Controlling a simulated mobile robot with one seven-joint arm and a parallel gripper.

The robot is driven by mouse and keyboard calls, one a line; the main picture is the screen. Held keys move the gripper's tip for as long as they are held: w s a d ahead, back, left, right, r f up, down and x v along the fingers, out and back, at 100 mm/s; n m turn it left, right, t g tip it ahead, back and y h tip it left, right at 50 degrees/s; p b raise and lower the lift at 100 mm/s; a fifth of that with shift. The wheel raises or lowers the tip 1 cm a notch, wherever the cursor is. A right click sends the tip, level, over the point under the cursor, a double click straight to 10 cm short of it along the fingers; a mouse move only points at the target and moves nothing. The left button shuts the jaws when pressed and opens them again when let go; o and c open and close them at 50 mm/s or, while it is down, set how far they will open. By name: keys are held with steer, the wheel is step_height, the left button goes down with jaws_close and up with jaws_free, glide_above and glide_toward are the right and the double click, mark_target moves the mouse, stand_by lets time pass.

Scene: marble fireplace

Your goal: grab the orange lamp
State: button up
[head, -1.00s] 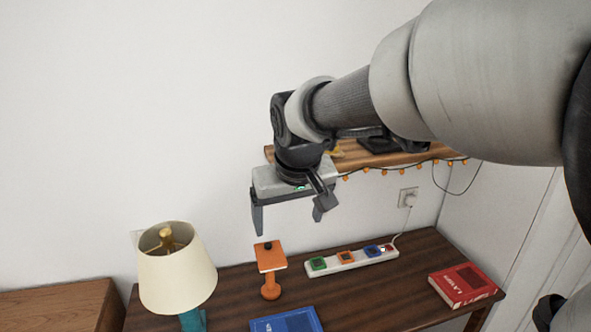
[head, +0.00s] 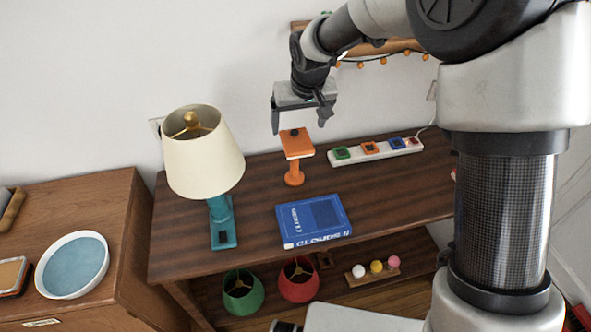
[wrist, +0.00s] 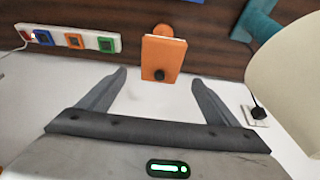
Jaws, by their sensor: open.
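The orange lamp (head: 297,146) stands upright on the dark wooden table near the wall, with a flat square orange top, a dark knob and a round base. In the wrist view the orange lamp (wrist: 163,57) shows just beyond and between the fingertips. My gripper (head: 299,129) is open and empty, its fingers pointing down around the height of the lamp's top. In the wrist view my gripper (wrist: 159,78) has its fingers spread wide, with nothing between them. I cannot tell whether a finger touches the lamp.
A teal lamp with a cream shade (head: 203,158) stands left of the orange lamp. A blue book (head: 313,220) lies in front of it. A white power strip (head: 375,150) with coloured switches lies to the right. A wall shelf (head: 395,47) with orange string lights is above.

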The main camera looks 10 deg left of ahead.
mark_target(295, 135)
steer(key=x, duration=0.7)
steer(key=shift+w+a, duration=0.15)
steer(key=shift+w, duration=0.05)
steer(key=shift+c, duration=0.2)
steer(key=c, duration=1.7)
steer(key=shift+c, duration=0.2)
